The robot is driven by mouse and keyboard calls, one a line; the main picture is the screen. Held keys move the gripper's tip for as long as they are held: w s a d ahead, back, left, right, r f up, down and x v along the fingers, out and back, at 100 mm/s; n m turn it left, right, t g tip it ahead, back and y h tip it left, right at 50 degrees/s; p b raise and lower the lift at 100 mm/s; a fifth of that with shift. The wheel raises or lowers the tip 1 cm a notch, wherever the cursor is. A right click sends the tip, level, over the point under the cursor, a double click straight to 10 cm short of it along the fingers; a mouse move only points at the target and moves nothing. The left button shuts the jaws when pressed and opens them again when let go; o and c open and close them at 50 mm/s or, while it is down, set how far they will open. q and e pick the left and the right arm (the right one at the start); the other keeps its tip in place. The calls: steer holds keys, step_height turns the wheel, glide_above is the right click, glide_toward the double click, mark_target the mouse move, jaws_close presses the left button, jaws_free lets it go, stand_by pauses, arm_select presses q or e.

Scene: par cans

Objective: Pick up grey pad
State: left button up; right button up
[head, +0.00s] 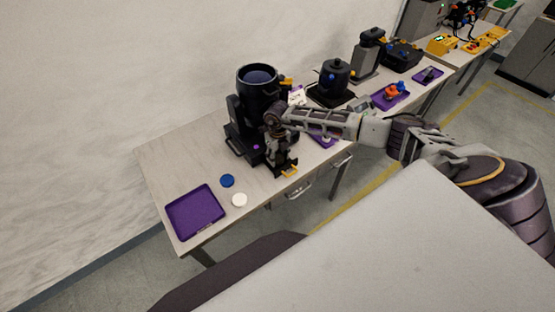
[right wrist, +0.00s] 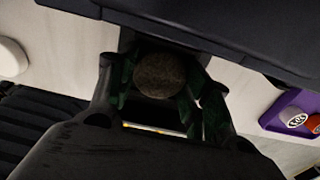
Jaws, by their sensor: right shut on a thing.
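My right gripper (head: 285,168) is over the near table, in front of the black par can (head: 257,95). The right wrist view shows a round, dark grey-brown pad (right wrist: 160,75) between its fingers, and the gripper (right wrist: 158,98) is shut on it. In the head view the pad cannot be made out behind the gripper. My left gripper is not in view.
An empty purple tray (head: 195,212) lies at the table's near left end. A blue disc (head: 227,181) and a white disc (head: 239,200) lie beside it. Another purple tray (right wrist: 290,107) holds small items. More black devices stand further along the tables.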

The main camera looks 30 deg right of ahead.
steer(key=shift+r, duration=0.1)
step_height(320, 180, up, 28)
steer(key=b, duration=0.4)
stand_by(0.7)
